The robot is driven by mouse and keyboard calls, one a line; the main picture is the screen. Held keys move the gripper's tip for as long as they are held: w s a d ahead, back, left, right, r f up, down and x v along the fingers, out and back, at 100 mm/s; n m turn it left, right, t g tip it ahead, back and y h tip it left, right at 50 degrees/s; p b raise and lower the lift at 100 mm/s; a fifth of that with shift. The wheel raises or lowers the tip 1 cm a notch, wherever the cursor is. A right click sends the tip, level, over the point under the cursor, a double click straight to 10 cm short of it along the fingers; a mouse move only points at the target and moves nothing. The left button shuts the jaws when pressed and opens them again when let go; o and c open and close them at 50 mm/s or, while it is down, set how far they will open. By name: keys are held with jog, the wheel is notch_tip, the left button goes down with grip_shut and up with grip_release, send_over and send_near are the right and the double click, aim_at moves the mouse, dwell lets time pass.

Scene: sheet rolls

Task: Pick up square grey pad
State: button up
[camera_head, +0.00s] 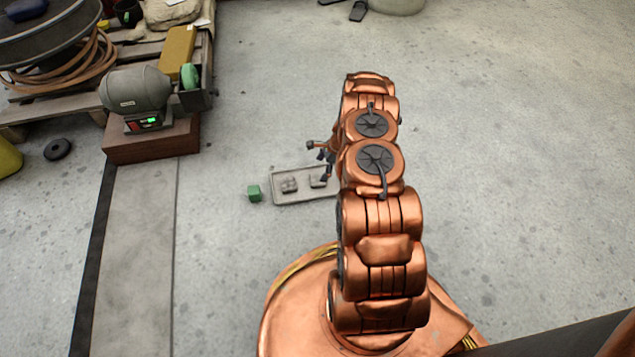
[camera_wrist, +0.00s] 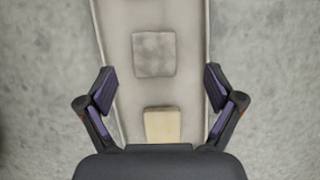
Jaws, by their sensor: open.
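The square grey pad (camera_wrist: 154,54) lies flat on a pale shallow tray (camera_wrist: 194,40) in the wrist view, in the upper middle. A beige block (camera_wrist: 162,125) lies on the same tray, nearer my gripper's palm. My gripper (camera_wrist: 159,76) is open and empty, its two fingers spread to either side of the tray, with the pad beyond the fingertips in the picture. In the head view my gripper (camera_head: 324,163) is over the right end of the tray (camera_head: 300,201). Small grey items show on it there, but I cannot tell which is the pad.
A green cube (camera_head: 254,193) stands on the floor just left of the tray. A brown box (camera_head: 152,139) with a grey device (camera_head: 137,91) on it stands further left, by a loaded pallet (camera_head: 60,108). The concrete floor to the right is clear.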

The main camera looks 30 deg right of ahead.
aim_at(318, 179)
jog(key=b+x, duration=0.1)
jog(key=x, duration=0.2)
jog(key=s+b+x, duration=0.1)
jog(key=x, duration=0.1)
jog(key=shift+f+b, duration=0.35)
jog(key=shift+c, duration=0.2)
jog(key=shift+r, duration=0.1)
jog(key=c, duration=1.2)
jog(key=shift+c, duration=0.2)
